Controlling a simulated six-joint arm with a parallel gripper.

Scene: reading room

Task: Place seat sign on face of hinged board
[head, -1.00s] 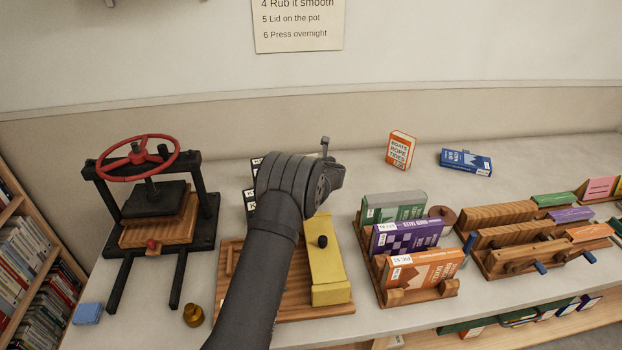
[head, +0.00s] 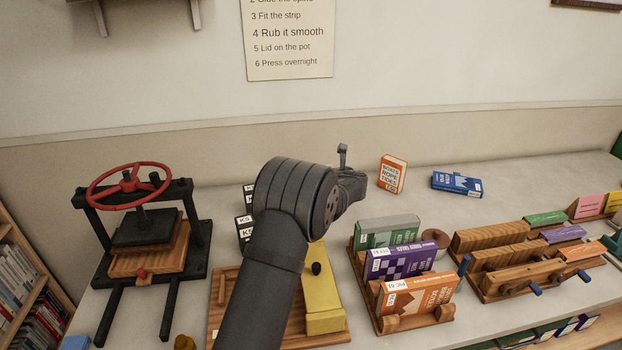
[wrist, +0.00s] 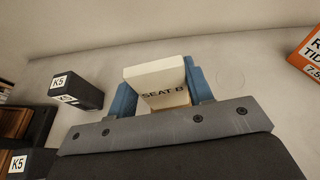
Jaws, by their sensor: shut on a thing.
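A pale cream block marked SEAT B, the seat sign (wrist: 158,75), sits between the blue fingers of my gripper (wrist: 160,92) in the wrist view. The fingers are shut on its two sides, and its lettered face is toward the wrist camera. In the head view my wrist hides the fingers and the sign. I cannot identify the hinged board with certainty. A yellow board (head: 325,300) with a black knob lies on a wooden base (head: 336,338) beneath my arm, partly covered by it.
A black press (head: 150,225) with a red wheel stands left. Black blocks marked K5 (wrist: 88,90) stand behind my arm. An orange book (head: 392,174) and a blue book (head: 456,184) are at the back. A book rack (head: 440,315) stands right. The table behind my gripper is mostly clear.

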